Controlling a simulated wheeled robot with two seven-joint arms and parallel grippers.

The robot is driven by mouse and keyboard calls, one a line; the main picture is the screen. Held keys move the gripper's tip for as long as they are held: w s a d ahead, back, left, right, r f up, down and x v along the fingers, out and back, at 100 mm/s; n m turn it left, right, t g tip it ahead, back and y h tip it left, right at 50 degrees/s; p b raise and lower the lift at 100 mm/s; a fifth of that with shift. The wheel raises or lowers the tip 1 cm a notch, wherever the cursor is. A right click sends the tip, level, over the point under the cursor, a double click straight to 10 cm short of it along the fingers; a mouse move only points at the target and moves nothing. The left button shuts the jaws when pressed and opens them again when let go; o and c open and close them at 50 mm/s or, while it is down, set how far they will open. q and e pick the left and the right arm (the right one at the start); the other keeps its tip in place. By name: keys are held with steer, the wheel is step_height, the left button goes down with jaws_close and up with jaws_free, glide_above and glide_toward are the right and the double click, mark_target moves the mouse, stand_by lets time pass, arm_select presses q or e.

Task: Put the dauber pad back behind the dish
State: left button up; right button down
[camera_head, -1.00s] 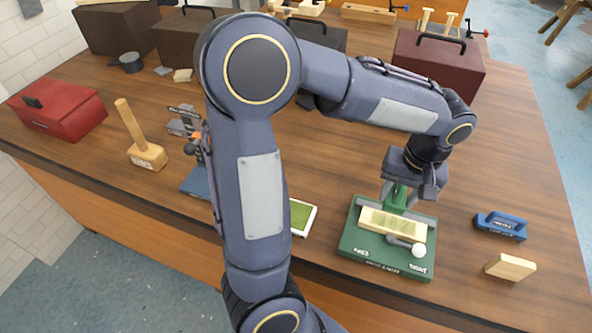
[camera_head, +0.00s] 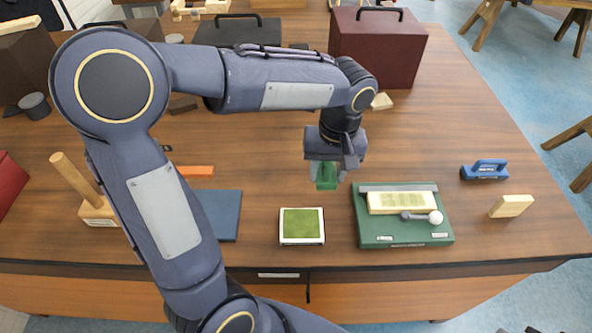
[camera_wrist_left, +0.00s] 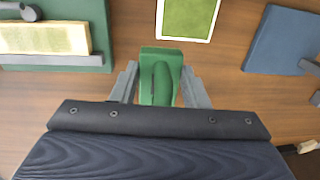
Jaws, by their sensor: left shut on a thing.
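The dauber pad (camera_head: 327,179), a green block with a grip, is held between the fingers of my left gripper (camera_head: 328,170). In the left wrist view the dauber pad (camera_wrist_left: 160,60) sits between both grey fingers of my left gripper (camera_wrist_left: 161,88). The dish (camera_head: 302,226) is a white square tray with a green surface. The dauber pad is behind the dish and slightly to its right, with a gap between them. I cannot tell whether the pad touches the table. The dish shows partly at the top of the wrist view (camera_wrist_left: 188,15). My right gripper is not in view.
A green base (camera_head: 404,231) with a pale block and a white-knobbed lever stands right of the dish. A blue plate (camera_head: 218,214) lies left. A blue-handled tool (camera_head: 484,170) and a wooden block (camera_head: 511,206) are farther right. Table behind the dauber pad is mostly clear.

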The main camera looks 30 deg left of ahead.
arm_select(q)
steer(key=w+a+f+p, duration=0.2)
steer(key=w+a+f, duration=0.1)
steer(key=a, duration=0.3)
glide_above(300, 180)
steer(key=f, duration=0.5)
steer(key=shift+s+d, duration=0.1)
steer(key=shift+d, duration=0.25)
steer(key=f, duration=0.2)
steer(key=f+p, duration=0.1)
steer(key=shift+a+f, duration=0.15)
steer(key=shift+a, duration=0.1)
steer(key=shift+f, duration=0.25)
steer(key=shift+f, duration=0.15)
steer(key=o, duration=0.9)
steer(key=shift+r, duration=0.2)
